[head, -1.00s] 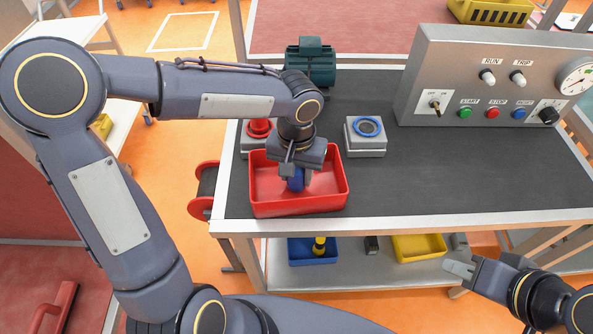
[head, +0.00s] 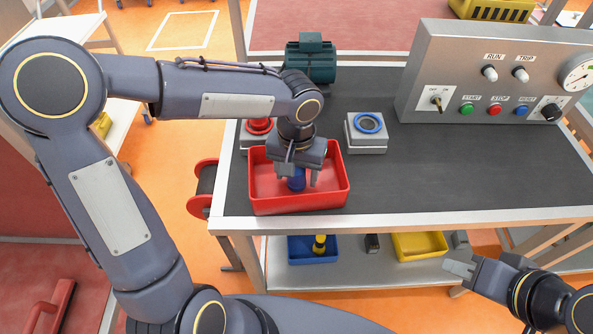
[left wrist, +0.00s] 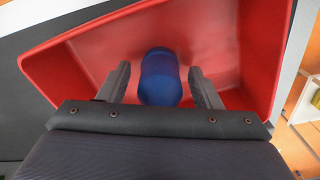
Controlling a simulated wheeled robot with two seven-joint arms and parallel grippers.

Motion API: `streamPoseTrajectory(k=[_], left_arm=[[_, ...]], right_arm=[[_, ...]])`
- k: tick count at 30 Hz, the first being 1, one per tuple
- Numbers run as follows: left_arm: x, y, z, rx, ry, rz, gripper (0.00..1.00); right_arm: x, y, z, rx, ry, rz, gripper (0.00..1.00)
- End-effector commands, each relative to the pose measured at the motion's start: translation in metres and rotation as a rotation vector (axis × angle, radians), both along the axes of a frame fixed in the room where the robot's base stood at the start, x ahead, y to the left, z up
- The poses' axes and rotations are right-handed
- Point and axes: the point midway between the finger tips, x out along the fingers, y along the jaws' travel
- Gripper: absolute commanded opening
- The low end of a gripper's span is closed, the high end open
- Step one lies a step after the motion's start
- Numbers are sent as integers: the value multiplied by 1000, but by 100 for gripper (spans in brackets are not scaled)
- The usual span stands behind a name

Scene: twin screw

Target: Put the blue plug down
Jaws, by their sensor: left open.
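The blue plug (head: 296,180) is inside the red tray (head: 262,207) at the front left of the bench. My left gripper (head: 297,180) is over the tray, pointing down, with a finger on each side of the plug. In the left wrist view the blue plug (left wrist: 160,77) lies between the two open fingers (left wrist: 160,88), with a gap on both sides. The plug appears to rest on the tray floor. My right gripper (head: 462,268) is off the bench's front edge at the lower right; its fingers look close together, but whether they are shut is unclear.
A grey block with a blue ring (head: 369,123) stands right of the tray. A block with a red ring (head: 259,126) is behind it, partly hidden by my arm. A dark green motor (head: 311,60) and a control panel (head: 490,85) stand farther back. The bench's right half is clear.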

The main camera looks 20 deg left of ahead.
Motion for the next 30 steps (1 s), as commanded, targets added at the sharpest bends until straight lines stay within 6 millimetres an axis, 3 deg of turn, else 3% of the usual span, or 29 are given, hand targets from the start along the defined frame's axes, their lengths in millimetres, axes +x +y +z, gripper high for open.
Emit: streamPoseTrajectory(k=[5,9,21,30], left_arm=[[0,0,5,0,0,0,58],[1,0,21,0,-4,0,58],[1,-1,106,-2,-4,1,58],[0,0,132,0,1,0,58]], right_arm=[[0,0,5,0,0,0,29],[0,0,14,0,-1,0,29],[0,0,15,0,0,0,29],[0,0,16,0,0,0,29]])
